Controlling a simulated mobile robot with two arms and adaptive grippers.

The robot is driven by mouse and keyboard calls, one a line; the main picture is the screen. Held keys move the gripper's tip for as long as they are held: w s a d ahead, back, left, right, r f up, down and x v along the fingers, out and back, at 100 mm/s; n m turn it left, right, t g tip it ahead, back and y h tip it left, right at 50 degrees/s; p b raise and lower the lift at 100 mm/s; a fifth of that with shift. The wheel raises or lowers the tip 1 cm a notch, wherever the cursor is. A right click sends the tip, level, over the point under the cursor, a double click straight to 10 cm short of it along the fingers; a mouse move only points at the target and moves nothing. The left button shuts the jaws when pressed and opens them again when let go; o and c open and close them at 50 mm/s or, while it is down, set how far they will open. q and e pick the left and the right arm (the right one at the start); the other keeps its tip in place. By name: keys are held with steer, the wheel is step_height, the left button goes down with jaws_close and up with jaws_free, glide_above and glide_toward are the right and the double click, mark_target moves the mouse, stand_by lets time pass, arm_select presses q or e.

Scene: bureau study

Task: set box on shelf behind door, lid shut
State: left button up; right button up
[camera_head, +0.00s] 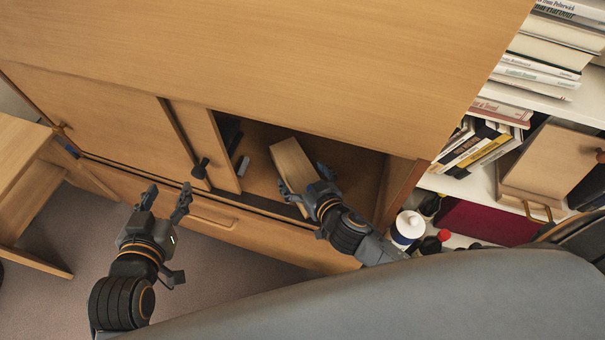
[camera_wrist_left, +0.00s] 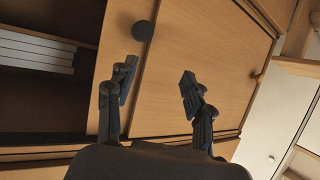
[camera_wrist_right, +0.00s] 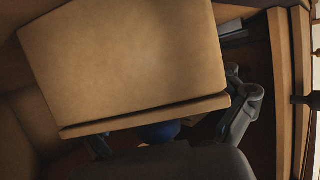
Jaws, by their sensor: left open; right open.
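A light wooden box (camera_head: 292,160) lies inside the open cabinet compartment, on its shelf (camera_head: 258,180). In the right wrist view the box (camera_wrist_right: 125,55) fills the upper part, with a seam near its close edge; its lid looks shut. My right gripper (camera_head: 303,178) is open at the box's near end, its fingers spread to either side; contact cannot be told. A sliding door (camera_head: 208,140) with a dark knob (camera_head: 200,168) stands left of the opening. My left gripper (camera_head: 166,196) is open and empty in front of the cabinet. The door (camera_wrist_left: 175,70) and knob (camera_wrist_left: 142,31) also show in the left wrist view.
Dark and grey items (camera_head: 242,166) stand in the compartment left of the box. A bookshelf (camera_head: 540,100) with books and a white-capped bottle (camera_head: 408,226) is at the right. A wooden desk (camera_head: 20,155) is at the left. Carpet (camera_head: 80,240) in front of the cabinet is clear.

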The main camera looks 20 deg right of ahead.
steer(key=shift+r, duration=0.15)
steer(key=p+v, duration=0.1)
steer(key=v, duration=0.9)
steer(key=shift+s+p, duration=0.4)
arm_select(q)
steer(key=s+a+f+g+y, duration=0.1)
steer(key=s+a+f+g, duration=0.1)
steer(key=s+f+g, duration=0.3)
steer(key=shift+s+a+f+y, duration=0.3)
steer(key=shift+s+f, duration=0.2)
steer(key=shift+s, duration=0.2)
arm_select(e)
steer(key=shift+s+d+r, duration=0.15)
steer(key=shift+s+r, duration=0.15)
steer(key=shift+s, duration=0.25)
